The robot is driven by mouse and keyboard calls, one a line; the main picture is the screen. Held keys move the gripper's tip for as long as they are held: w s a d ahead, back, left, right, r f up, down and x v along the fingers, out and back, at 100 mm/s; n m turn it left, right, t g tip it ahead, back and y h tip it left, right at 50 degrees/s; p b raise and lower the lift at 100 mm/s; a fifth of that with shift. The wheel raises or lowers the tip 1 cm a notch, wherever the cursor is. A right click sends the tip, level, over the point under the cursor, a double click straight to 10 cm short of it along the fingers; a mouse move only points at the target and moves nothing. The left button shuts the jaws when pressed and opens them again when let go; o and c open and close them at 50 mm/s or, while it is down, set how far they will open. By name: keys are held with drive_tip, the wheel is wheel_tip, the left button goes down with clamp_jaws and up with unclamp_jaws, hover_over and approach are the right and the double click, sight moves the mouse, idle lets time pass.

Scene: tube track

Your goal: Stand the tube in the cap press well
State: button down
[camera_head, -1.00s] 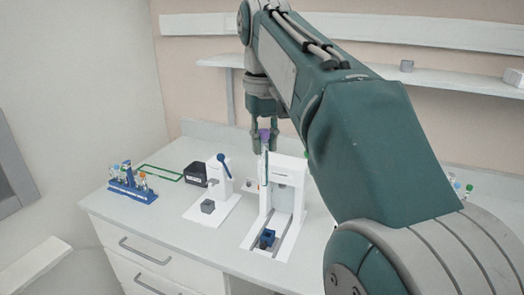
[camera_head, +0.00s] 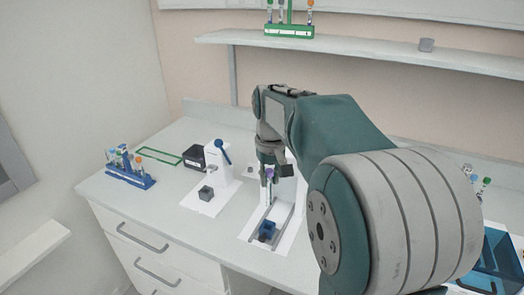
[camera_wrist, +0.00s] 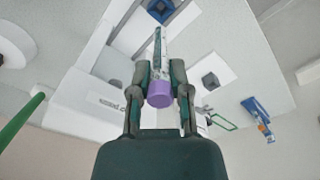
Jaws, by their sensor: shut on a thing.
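The tube (camera_head: 268,193) has a purple cap and hangs upright from my gripper (camera_head: 269,178). My gripper is shut on it at the cap end; in the wrist view the tube (camera_wrist: 159,52) points away from the purple cap, between the two fingers (camera_wrist: 160,84). The white lever press (camera_head: 217,160) with a blue-knobbed handle stands left of my gripper. A grey block (camera_head: 206,193) with a dark square well sits on its base; the well also shows in the wrist view (camera_wrist: 211,82). The tube is apart from this block, to its right, and the well looks empty.
A black box (camera_head: 194,157) is beside the press. A blue tube rack (camera_head: 130,172) stands at the far left, near a green outline (camera_head: 160,156). A green rack (camera_head: 289,31) is on the shelf.

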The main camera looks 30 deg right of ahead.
sight(268, 205)
drive_tip(key=shift+w+f, duration=0.15)
drive_tip(key=shift+f, duration=0.5)
drive_tip(key=shift+a+f, duration=0.35)
drive_tip(key=shift+f, duration=1.05)
drive_tip(key=shift+d+f, duration=0.2)
drive_tip(key=shift+f, duration=0.3)
drive_tip(key=shift+d+f, duration=0.15)
drive_tip(key=shift+f, duration=0.55)
drive_tip(key=shift+a, duration=0.15)
drive_tip(key=shift+f, duration=0.15)
